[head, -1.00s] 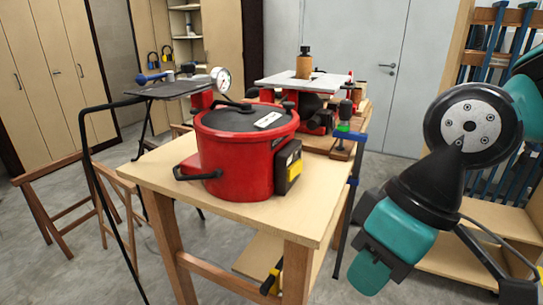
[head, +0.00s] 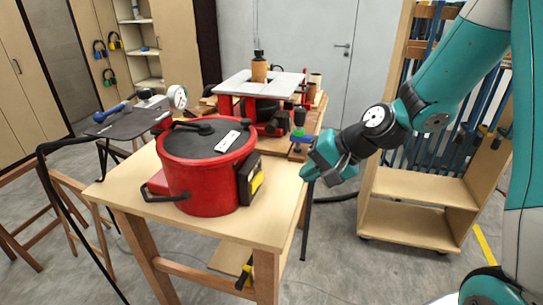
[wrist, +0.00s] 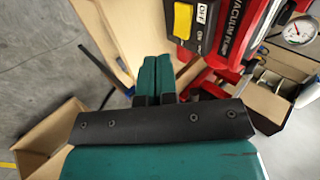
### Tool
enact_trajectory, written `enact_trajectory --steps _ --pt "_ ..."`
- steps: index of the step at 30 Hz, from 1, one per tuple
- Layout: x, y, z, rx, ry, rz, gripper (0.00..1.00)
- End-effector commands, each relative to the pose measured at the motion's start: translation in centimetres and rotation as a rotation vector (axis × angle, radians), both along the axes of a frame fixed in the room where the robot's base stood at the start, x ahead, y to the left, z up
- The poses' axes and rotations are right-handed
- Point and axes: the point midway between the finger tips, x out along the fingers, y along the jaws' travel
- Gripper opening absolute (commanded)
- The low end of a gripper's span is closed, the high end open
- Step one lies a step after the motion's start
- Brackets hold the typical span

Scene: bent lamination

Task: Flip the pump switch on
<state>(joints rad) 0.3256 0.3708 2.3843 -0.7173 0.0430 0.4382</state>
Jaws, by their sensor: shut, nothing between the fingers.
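The vacuum pump is a red round pot (head: 205,172) with a black lid, standing on a wooden table. A black switch box with a yellow rocker switch (head: 257,182) is on its right side. In the wrist view the yellow switch (wrist: 183,20) shows at the top, beside OFF and ON labels and the words VACUUM PUMP. I cannot tell which way the rocker is tilted. My teal gripper (head: 309,172) is to the right of the switch box, apart from it. In the wrist view my gripper's fingers (wrist: 155,72) are together and empty, below the switch.
The wooden table (head: 237,225) has clear top in front of the pump. A black tray stand (head: 128,124) and a gauge (head: 178,97) are behind left. A white-topped machine (head: 262,82) stands behind. A wooden rack (head: 415,205) with blue clamps is at right.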

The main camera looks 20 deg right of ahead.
Motion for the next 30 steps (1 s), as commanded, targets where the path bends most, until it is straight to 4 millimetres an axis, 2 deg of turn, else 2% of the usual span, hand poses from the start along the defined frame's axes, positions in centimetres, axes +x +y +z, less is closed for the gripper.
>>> enact_trajectory --steps 1,4,15,20,30 --pt "0.8 -1.3 0.4 0.032 0.010 -0.069 0.00" --pt "1.6 -2.7 -0.1 0.067 0.012 -0.147 0.00" --pt "1.9 -2.9 -0.4 0.075 0.011 -0.161 0.00" --pt "2.5 -2.2 -1.2 0.075 0.015 -0.159 0.00" --pt "6.0 1.5 -5.7 0.073 0.015 -0.155 0.00"
